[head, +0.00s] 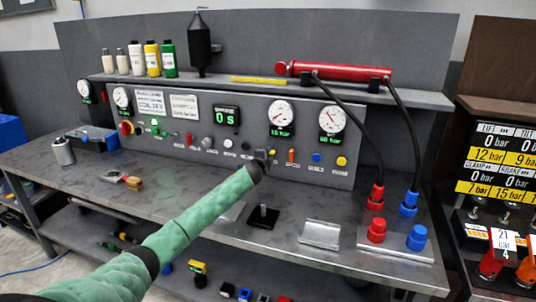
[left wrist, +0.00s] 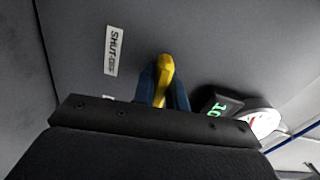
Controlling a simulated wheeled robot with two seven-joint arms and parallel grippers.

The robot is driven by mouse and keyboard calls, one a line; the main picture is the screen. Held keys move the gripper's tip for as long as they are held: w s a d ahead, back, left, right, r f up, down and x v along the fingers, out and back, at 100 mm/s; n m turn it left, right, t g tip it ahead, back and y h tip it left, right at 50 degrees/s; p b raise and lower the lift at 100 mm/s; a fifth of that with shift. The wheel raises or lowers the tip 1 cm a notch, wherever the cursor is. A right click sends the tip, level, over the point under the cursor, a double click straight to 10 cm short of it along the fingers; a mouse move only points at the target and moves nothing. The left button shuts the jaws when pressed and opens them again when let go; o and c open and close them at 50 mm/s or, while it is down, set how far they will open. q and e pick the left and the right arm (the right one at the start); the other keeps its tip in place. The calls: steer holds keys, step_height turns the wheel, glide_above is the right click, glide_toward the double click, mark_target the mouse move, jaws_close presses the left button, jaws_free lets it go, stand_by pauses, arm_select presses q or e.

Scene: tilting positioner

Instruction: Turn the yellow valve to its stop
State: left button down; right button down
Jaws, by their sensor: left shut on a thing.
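The yellow valve handle (left wrist: 165,72) stands between the blue fingers of my left gripper (left wrist: 164,88) in the left wrist view. The fingers are shut on it. A "SHUT" label (left wrist: 112,50) is on the grey panel beside it. In the head view my left gripper (head: 265,159) is at the lower middle of the control panel, below the 10 bar gauge (head: 281,115). The dark wrist hides most of the handle there. How far the handle is turned is hard to tell. My right gripper is not in view.
Knobs and buttons flank the gripper, including a red one (head: 291,156) and a blue one (head: 317,157). A black lever (head: 263,211) and a tilted metal plate (head: 320,234) stand on the bench below. Black hoses run down at the right to red and blue couplings (head: 408,203).

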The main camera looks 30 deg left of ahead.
arm_select(q)
steer(key=shift+f+m, duration=0.1)
steer(key=shift+m, duration=0.3)
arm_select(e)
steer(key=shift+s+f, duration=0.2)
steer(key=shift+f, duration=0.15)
arm_select(q)
steer(key=shift+m, duration=0.3)
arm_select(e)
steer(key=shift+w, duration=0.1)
arm_select(q)
steer(key=c, duration=1.4)
jaws_free()
steer(key=shift+c, duration=0.2)
steer(key=shift+s, duration=0.1)
